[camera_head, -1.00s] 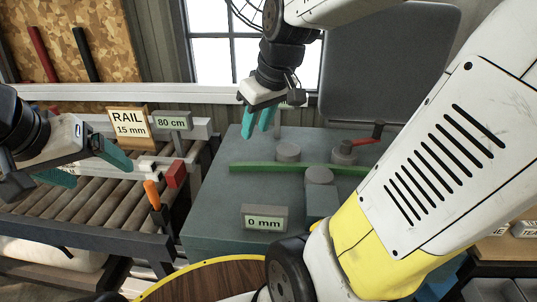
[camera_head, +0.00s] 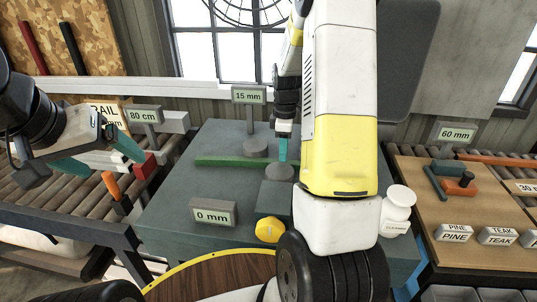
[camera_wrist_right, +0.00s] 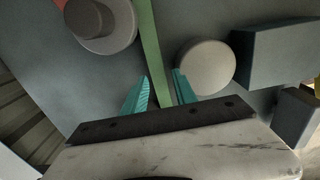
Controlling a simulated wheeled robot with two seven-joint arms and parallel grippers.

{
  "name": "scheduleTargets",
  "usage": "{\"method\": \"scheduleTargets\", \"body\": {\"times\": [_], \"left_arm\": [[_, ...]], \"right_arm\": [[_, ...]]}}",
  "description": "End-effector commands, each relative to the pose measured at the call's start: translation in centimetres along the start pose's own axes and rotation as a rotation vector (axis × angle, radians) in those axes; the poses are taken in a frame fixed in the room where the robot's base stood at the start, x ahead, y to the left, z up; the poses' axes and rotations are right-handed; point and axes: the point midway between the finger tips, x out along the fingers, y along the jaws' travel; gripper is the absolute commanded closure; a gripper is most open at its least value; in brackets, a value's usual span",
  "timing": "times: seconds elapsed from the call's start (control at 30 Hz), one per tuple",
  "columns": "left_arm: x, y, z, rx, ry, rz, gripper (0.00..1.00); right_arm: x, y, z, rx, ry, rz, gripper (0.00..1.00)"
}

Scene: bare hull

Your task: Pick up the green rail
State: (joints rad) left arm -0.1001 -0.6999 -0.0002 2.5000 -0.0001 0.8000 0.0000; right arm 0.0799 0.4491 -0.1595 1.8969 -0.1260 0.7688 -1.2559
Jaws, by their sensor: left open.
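The green rail (camera_head: 232,161) lies across the grey-green bench (camera_head: 190,185) in the head view; my right arm hides its right part. In the right wrist view the rail (camera_wrist_right: 150,45) runs down from the top edge to between the teal fingers. My right gripper (camera_wrist_right: 162,93) is open, one finger on each side of the rail, with a visible gap on the left side. I cannot tell whether the fingers touch it. In the head view my right gripper (camera_head: 283,150) is at the rail, partly hidden. My left gripper (camera_head: 98,158) is open and empty over the roller conveyor at left.
Grey round pieces stand beside the rail, one close to the right finger (camera_wrist_right: 206,67), one further left (camera_wrist_right: 101,27). A grey block (camera_wrist_right: 280,52) is at right. A "0 mm" sign (camera_head: 213,213) stands in front, a "15 mm" sign (camera_head: 249,96) behind.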

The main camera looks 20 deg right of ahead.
Motion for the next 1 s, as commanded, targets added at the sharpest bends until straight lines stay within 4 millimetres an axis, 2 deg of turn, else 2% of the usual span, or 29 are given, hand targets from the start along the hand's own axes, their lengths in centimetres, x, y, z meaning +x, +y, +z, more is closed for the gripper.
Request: {"method": "scheduleTargets", "body": {"times": [0.1, 0.23, 0.57, 0.73, 1.0], "left_arm": [[0.0, 0.0, 0.0, 0.000, 0.000, 0.000, 0.14], [0.0, 0.0, 0.0, 0.000, 0.000, 0.000, 0.14], [0.0, 0.0, 0.0, 0.000, 0.000, 0.000, 0.14], [0.0, 0.0, 0.0, 0.000, 0.000, 0.000, 0.14], [0.0, 0.0, 0.0, 0.000, 0.000, 0.000, 0.14]], "right_arm": [[2.0, -0.4, -0.2, 0.000, -0.002, -0.005, 0.66], [3.7, -0.3, -0.2, 0.001, -0.001, -0.003, 0.66], [4.3, -0.3, -0.2, 0.001, 0.000, 0.000, 0.66], [4.3, -0.3, -0.2, 0.002, 0.001, 0.000, 1.00], [4.2, -0.2, -0.2, 0.002, 0.001, 0.001, 1.00]]}}
